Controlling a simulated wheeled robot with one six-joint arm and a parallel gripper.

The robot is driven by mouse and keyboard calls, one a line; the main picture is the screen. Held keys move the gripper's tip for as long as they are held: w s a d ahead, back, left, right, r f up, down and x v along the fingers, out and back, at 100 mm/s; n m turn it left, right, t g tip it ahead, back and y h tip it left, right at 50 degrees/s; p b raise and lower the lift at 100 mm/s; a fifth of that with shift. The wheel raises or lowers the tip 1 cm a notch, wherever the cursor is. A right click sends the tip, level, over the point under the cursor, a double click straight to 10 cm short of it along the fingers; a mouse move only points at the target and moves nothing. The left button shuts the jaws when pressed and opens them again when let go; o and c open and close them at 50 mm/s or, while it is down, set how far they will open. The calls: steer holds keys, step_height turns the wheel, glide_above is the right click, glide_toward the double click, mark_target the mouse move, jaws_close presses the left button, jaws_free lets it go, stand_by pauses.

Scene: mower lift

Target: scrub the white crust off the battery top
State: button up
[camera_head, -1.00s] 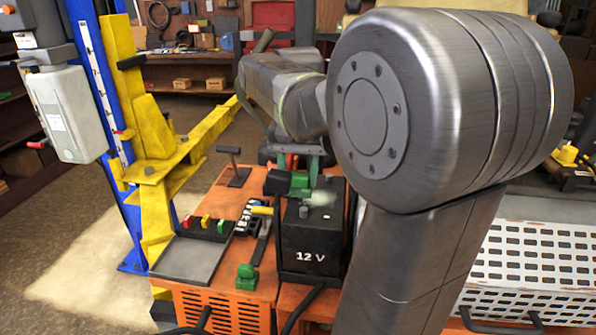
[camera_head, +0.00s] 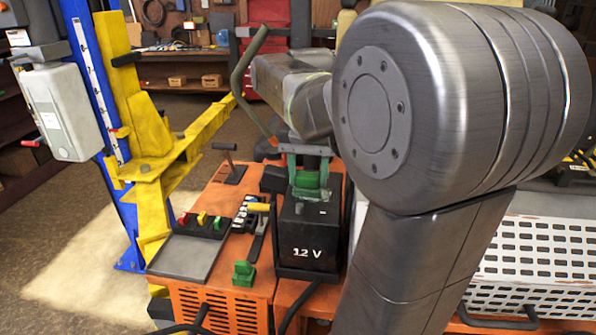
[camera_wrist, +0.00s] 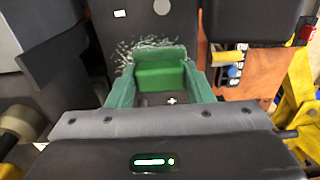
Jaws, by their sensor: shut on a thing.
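The black battery (camera_head: 308,245), marked 12 V, stands upright on the orange bench. My gripper (camera_head: 308,188) is low over the battery top, its green fingers shut on a green block, which shows between them in the wrist view (camera_wrist: 160,75). I cannot tell for certain what kind of scrubber the block is, or whether it touches the battery. White crust specks (camera_wrist: 150,42) lie on the dark surface just beyond the block and along its left side in the wrist view.
A grey tray (camera_head: 186,257) and a rack of colored pieces (camera_head: 200,224) lie left of the battery. A yellow lift arm (camera_head: 205,130) stands behind on the left. A white perforated panel (camera_head: 535,260) is at right.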

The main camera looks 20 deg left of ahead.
steer(key=shift+w+d, duration=0.25)
steer(key=shift+d, duration=0.65)
steer(key=shift+w+d, duration=0.2)
steer(key=shift+d, duration=0.65)
steer(key=shift+d+f, duration=0.15)
steer(key=shift+a+p, duration=0.25)
steer(key=shift+p, duration=0.05)
steer(key=shift+s+a+r, duration=0.15)
steer(key=shift+a+r, duration=0.05)
steer(key=shift+a, duration=0.3)
steer(key=shift+s+a+f, duration=0.1)
steer(key=shift+s+a, duration=0.1)
steer(key=shift+a, duration=0.65)
steer(key=shift+s+a+f, duration=0.1)
steer(key=shift+s+a, duration=0.1)
steer(key=shift+a, duration=0.7)
steer(key=shift+s+a, duration=0.2)
steer(key=shift+a, duration=0.65)
steer(key=shift+f, duration=0.1)
steer(key=shift+d, duration=0.1)
